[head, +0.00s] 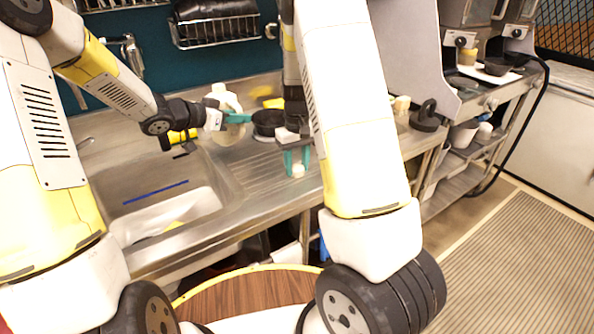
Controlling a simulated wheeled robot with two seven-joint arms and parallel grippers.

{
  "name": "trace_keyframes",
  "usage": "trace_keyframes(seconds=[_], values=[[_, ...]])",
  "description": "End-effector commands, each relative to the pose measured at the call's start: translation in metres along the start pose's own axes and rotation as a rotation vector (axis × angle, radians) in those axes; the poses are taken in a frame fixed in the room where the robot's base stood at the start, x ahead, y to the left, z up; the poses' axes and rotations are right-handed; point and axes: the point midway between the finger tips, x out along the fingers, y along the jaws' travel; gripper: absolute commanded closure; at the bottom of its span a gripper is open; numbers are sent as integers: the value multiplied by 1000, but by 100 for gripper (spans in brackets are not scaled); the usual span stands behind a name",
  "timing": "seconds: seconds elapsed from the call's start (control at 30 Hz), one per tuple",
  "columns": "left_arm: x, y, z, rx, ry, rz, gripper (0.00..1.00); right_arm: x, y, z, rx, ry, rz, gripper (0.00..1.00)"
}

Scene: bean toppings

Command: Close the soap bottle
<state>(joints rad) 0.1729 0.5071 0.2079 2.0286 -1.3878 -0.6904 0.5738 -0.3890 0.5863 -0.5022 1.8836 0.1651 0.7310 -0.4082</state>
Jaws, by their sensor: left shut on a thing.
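The soap bottle (226,98) is a pale, whitish bottle standing upright at the sink's right back edge. My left gripper (238,118), with teal fingers, is shut on its upper part. My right gripper (297,160) points down over the front right of the ribbed drainboard, its teal fingers apart. A small white piece (298,171), perhaps the bottle's cap, shows at its fingertips. I cannot tell whether the fingers touch it. The bottle's top is too small to tell whether a cap is on.
The sink basin (150,190) lies left of the drainboard (262,178). A dark pan (268,122) sits behind my grippers, and yellow items lie near the bottle. A wire rack (215,30) hangs on the teal wall. Shelves with a coffee machine stand at the right.

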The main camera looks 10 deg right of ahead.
Motion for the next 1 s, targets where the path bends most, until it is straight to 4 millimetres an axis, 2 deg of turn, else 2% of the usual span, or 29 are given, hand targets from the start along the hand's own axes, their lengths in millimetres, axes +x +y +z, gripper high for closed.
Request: trace_keyframes(seconds=[0.03,0.17,0.53,0.67,0.8,1.0], values=[[0,0,-2,3,3,0,100,0,0,0,0,0,0,76],[0,0,-2,3,3,0,100,0,0,0,0,0,0,99],[0,0,-2,3,3,0,100,-5,0,0,0,2,0,100],[0,0,-2,3,3,0,100,-16,0,0,-1,2,0,100],[0,0,-2,3,3,0,100,-36,0,-1,0,4,0,100],[0,0,-2,3,3,0,100,-40,-20,38,-2,0,-2,100]])
